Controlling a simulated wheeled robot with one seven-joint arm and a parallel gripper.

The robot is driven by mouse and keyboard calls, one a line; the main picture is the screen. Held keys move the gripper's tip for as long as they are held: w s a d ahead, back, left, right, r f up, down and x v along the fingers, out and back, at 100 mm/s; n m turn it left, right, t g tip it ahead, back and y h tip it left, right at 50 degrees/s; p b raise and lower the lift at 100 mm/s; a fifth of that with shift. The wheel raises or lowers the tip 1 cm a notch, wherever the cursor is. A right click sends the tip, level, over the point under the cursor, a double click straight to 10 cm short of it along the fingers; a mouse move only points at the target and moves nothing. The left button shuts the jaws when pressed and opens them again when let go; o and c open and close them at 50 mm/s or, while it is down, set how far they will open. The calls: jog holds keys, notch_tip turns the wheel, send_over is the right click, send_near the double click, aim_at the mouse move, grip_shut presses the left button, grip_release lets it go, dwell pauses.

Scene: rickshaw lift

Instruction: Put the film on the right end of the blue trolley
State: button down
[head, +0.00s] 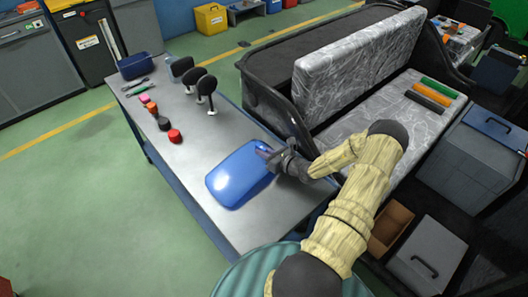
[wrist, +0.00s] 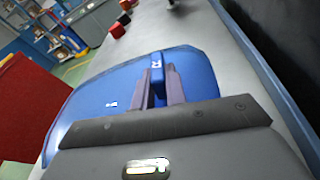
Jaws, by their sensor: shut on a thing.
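The blue trolley (head: 178,150) has a long grey top and blue sides, and runs from the upper left to the lower middle in the head view. A glossy blue panel (head: 238,174) lies on or just above its nearer end; I cannot tell if it touches the top. My gripper (head: 268,155) is shut on the panel's right edge. In the wrist view my gripper (wrist: 158,90) has its two fingers either side of a blue tab on the panel (wrist: 105,95). Wrinkled clear film (head: 358,62) covers the seat backrest and the seat cushion of the rickshaw.
Round black mirrors (head: 206,86), small red, orange and pink rolls (head: 174,136) and a dark blue box (head: 140,65) stand on the trolley's far half. Colored tubes (head: 430,94) lie on the seat. A grey box (head: 425,255) and brown box (head: 391,226) sit right of my arm.

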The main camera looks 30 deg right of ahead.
jog(key=shift+f+b, duration=0.3)
jog(key=shift+f, duration=0.35)
jog(key=c, duration=1.3)
grip_release()
jog(key=shift+c, duration=0.2)
jog(key=shift+s+r, duration=0.1)
jog(key=b+v, duration=0.2)
jog(key=v, duration=1.5)
jog(key=shift+s+d, duration=0.1)
